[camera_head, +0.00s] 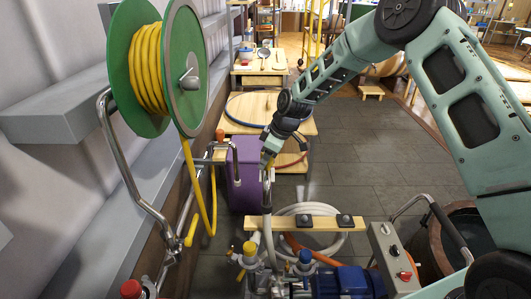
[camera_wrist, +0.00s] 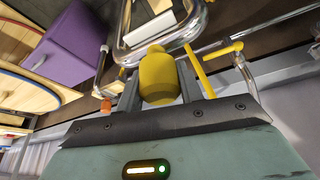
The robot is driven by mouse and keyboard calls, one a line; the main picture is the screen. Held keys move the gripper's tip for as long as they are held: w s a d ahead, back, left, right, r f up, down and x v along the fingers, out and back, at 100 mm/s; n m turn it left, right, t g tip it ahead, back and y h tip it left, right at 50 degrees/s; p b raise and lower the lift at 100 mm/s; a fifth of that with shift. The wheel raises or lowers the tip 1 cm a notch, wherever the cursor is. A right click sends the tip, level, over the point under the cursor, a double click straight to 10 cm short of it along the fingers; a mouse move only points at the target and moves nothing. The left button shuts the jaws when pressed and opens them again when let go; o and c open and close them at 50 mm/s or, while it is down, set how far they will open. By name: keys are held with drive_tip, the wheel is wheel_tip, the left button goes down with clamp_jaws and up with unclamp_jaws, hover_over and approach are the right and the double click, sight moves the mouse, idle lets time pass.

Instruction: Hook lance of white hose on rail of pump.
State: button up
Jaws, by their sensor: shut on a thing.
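My gripper (camera_head: 268,150) is shut on the yellow grip (camera_wrist: 158,78) of a lance, seen between the fingers in the wrist view. In the head view the pale lance (camera_head: 267,190) hangs about upright below my gripper, its lower end close to a wooden bar. The white hose (camera_head: 297,209) lies coiled on the floor behind that bar. The pump (camera_head: 345,281), with a blue motor, stands at the bottom of the head view. The wooden bar (camera_head: 295,223) with two black knobs lies across above it. I cannot tell whether the lance touches the bar.
A green reel (camera_head: 189,60) with yellow hose hangs at the left wall on bent metal pipes. A purple box (camera_head: 244,175) and a wooden table (camera_head: 300,125) stand behind my gripper. A control box (camera_head: 391,258) and a round tub (camera_head: 462,225) are at right.

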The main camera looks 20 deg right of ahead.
wheel_tip(320, 180, down, 21)
drive_tip(key=b, duration=1.2)
drive_tip(key=shift+f+b, duration=0.3)
drive_tip(key=shift+f, duration=0.3)
drive_tip(key=shift+f, duration=0.25)
drive_tip(key=o, duration=1.7)
drive_tip(key=shift+o, duration=0.2)
